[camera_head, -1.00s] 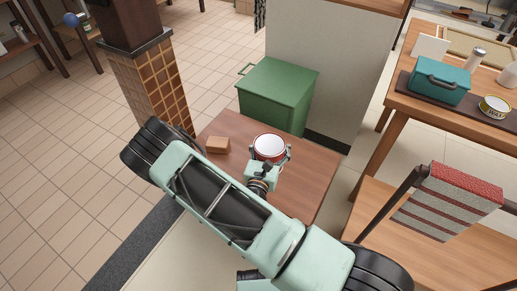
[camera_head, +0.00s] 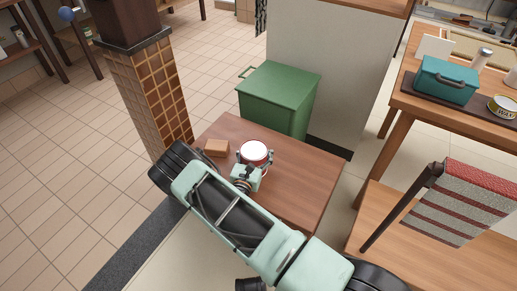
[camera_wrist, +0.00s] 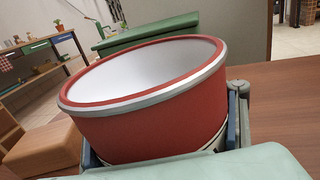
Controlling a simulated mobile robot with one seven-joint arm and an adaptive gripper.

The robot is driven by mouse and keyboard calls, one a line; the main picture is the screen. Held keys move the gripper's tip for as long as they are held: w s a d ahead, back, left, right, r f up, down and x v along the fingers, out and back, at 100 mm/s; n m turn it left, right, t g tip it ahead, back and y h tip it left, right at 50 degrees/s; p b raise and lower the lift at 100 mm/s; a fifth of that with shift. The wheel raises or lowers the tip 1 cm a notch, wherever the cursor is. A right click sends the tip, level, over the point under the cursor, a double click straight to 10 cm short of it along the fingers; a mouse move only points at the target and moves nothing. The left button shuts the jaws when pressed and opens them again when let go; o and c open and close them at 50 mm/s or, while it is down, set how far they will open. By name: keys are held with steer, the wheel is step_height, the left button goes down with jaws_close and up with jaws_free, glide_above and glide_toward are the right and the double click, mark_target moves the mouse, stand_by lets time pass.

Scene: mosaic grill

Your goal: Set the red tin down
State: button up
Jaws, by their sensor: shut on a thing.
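The red tin (camera_head: 254,151) has a white top and a red side, and it is over the small brown table (camera_head: 297,186). In the wrist view the red tin (camera_wrist: 155,110) fills the middle, with a silver rim and a pale inside or lid, and looks tilted in that picture. My gripper (camera_head: 253,164) is shut on the tin, one finger on each side. The fingers (camera_wrist: 162,137) show low at both sides of it in the wrist view. The tin's base is mostly hidden, so I cannot tell whether it touches the tabletop.
A small tan block (camera_head: 216,148) lies on the table left of the tin. A green bin (camera_head: 278,98) stands behind the table, and a tiled pillar (camera_head: 150,92) is at the left. The table's right part is clear.

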mark_target(254, 159)
steer(key=o, duration=1.1)
steer(key=shift+f, duration=0.1)
steer(key=o, duration=0.8)
steer(key=shift+o, duration=0.2)
steer(key=shift+r, duration=0.3)
steer(key=p+v, duration=0.2)
steer(key=v, duration=1)
